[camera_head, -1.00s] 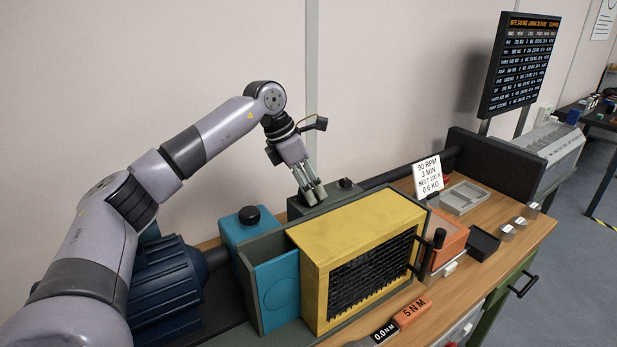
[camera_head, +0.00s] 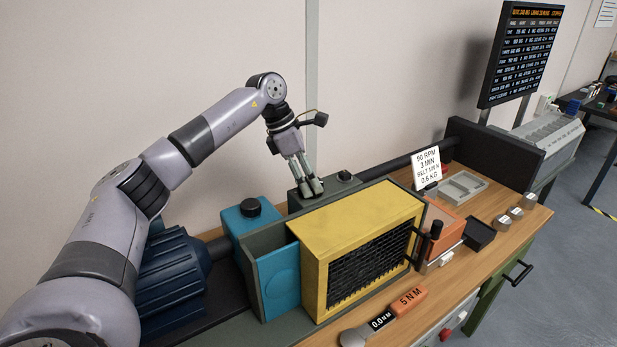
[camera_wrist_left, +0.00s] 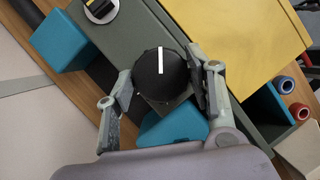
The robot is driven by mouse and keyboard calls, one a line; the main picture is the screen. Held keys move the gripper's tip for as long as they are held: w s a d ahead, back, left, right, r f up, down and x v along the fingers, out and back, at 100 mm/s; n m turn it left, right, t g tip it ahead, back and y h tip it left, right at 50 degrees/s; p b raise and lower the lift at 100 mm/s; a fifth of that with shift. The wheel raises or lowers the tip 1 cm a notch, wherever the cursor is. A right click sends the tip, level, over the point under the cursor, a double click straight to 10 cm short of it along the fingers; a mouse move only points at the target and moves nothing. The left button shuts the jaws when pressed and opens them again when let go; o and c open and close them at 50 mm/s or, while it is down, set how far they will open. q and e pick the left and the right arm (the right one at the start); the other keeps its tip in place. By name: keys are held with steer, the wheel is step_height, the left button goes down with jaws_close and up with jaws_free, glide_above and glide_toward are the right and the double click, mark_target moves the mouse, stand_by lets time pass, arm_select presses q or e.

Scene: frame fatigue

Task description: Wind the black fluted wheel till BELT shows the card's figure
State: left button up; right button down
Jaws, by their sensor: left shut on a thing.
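The black fluted wheel (camera_wrist_left: 160,74), with a white pointer line, sits between the fingers of my left gripper (camera_wrist_left: 161,90) in the left wrist view. The gripper is shut on it, one finger on each side. In the head view my left gripper (camera_head: 312,190) reaches down onto the grey housing (camera_head: 328,198) behind the yellow box, and the wheel is hidden there by the fingers. My right gripper is out of view.
A dark display board (camera_head: 522,50) stands at upper right, its rows too small to read. A yellow box (camera_head: 365,232) with a black grille stands before the gripper. A blue box (camera_head: 252,222) is left. A 0.0 N M readout (camera_head: 382,320) is in front.

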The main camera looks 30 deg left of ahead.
arm_select(q)
steer(key=o, duration=1.2)
steer(key=shift+c, duration=0.2)
steer(key=shift+r, duration=0.1)
steer(key=v, duration=1.2)
